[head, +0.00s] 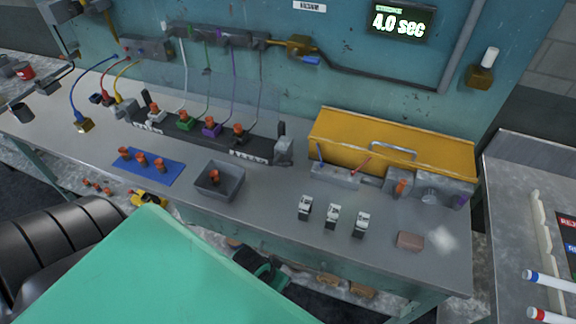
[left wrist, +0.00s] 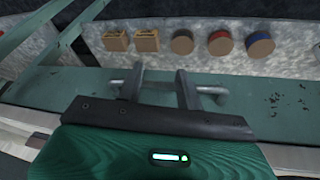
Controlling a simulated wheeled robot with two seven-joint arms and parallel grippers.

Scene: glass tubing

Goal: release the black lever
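A small dark upright piece (head: 282,129) stands on the grey block at the right end of the black tube fixture (head: 212,140). It may be the black lever, but it is too small to be sure. In the head view, a dark green and black gripper part (head: 262,268) shows below the bench front, partly hidden by my teal body part. My right gripper is not clearly seen.
A grey bin (head: 219,183) and a blue mat (head: 148,166) with orange-brown pieces lie on the bench. A yellow box (head: 390,138) stands at the right.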

